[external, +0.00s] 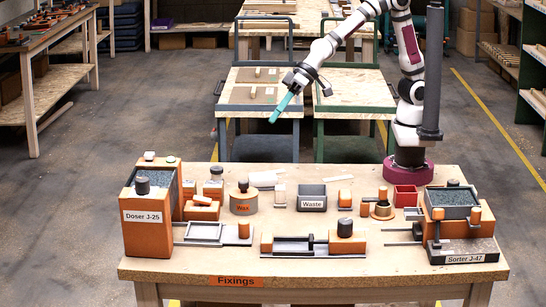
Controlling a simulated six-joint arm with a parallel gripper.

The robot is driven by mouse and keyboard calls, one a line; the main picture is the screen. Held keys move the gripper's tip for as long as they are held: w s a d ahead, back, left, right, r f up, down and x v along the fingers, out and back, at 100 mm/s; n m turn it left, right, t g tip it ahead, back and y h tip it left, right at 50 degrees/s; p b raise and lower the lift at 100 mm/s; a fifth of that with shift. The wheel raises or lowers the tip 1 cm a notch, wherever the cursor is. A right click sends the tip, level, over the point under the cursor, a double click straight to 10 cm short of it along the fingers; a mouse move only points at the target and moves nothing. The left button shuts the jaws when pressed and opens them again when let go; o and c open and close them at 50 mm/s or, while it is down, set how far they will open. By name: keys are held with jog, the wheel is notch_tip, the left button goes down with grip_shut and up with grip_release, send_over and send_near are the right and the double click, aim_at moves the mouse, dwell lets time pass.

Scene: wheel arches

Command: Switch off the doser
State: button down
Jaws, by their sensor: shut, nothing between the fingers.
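The doser (148,238), an orange box labelled "Doser J-25", stands at the left end of the table. A dark round knob (142,186) sits on its top, in front of a bin of grey granules. A grey tray-like slide (203,232) extends from its right side, with an orange block (244,228) at its end. I cannot tell which part is its switch. My gripper (275,117), with teal fingers, is shut and empty. It is in the air, up and to the right of the doser, well apart from it.
The table (350,275) also bears a Wax pot (243,204), a grey Waste bin (312,203), a red bin (405,196) and the Sorter J-47 (462,252) at the right. A clamp-like fixture (305,245) lies in the front middle. Carts (262,120) stand behind.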

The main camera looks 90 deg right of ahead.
jog(key=w+a+f+t+h, duration=0.4)
jog(key=w+a+f, duration=0.3)
jog(key=w+f, duration=0.2)
jog(key=shift+w+a+f+h, duration=0.25)
jog(key=shift+a+f+h, duration=0.05)
jog(key=shift+h, duration=0.2)
send_over(202, 200)
jog(key=s+d, duration=0.2)
jog(key=s, duration=0.1)
jog(key=f, duration=0.5)
jog(key=shift+w+a+f, duration=0.1)
jog(key=shift+w, duration=0.1)
jog(key=f, duration=0.1)
jog(key=w+f, duration=0.1)
jog(key=f, duration=0.1)
jog(key=shift+w+f, duration=0.1)
jog(key=shift+f, duration=0.45)
